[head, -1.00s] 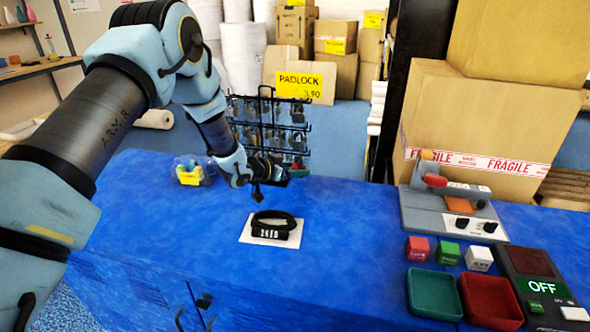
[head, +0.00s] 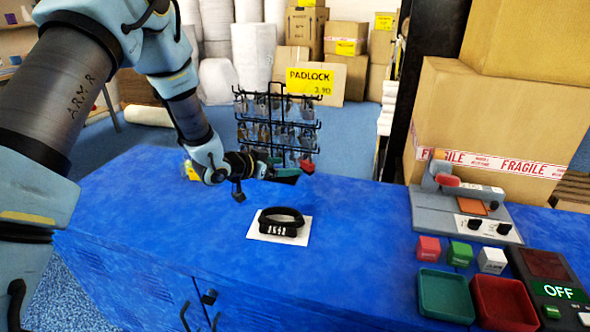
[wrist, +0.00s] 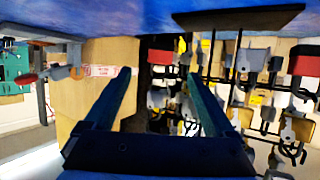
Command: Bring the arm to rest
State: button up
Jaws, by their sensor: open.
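My gripper (head: 290,172) is raised above the blue counter (head: 160,210), in front of the padlock rack (head: 277,120). In the wrist view its two long dark fingers (wrist: 158,88) stand wide apart with nothing between them. The wrist view is upside down, with the counter along the top and hanging padlocks (wrist: 255,60) to the right of the fingers. I cannot tell how close the fingers are to the rack. A black combination lock (head: 281,223) lies on a white card on the counter, below and apart from my gripper.
A grey device (head: 465,212) stands at the right. In front of it are several small blocks (head: 460,254), a green tray (head: 445,296), a red tray (head: 503,303) and a box reading OFF (head: 560,292). Cartons (head: 490,140) rise behind. A yellow item is partly hidden behind my arm.

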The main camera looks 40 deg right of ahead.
jog(key=w+a+r+n+t+y+p, duration=0.1)
jog(key=w+a+r+n+t+y, duration=0.1)
jog(key=w+a, duration=0.4)
jog(key=w+a+r+n+t+y, duration=0.2)
jog(key=w+a, duration=0.2)
jog(key=a, duration=0.4)
jog(key=w+a+r+n+t+y+p, duration=0.1)
jog(key=a+r+n+y, duration=0.15)
jog(key=a, duration=0.65)
jog(key=w+a+r+n+t+y, duration=0.1)
jog(key=a+n+y, duration=0.15)
jog(key=a, duration=0.65)
jog(key=s+a+r+n+g+y, duration=0.2)
jog(key=s+a+n, duration=0.1)
jog(key=s+a, duration=0.5)
jog(key=s+a+r+n+g+y+p, duration=0.1)
jog(key=s+a+r+n+g+y, duration=0.1)
jog(key=s+a, duration=0.5)
jog(key=a+n+g, duration=0.1)
jog(key=a+n, duration=0.1)
jog(key=a, duration=0.3)
jog(key=shift+s+r, duration=0.15)
jog(key=shift+s, duration=0.25)
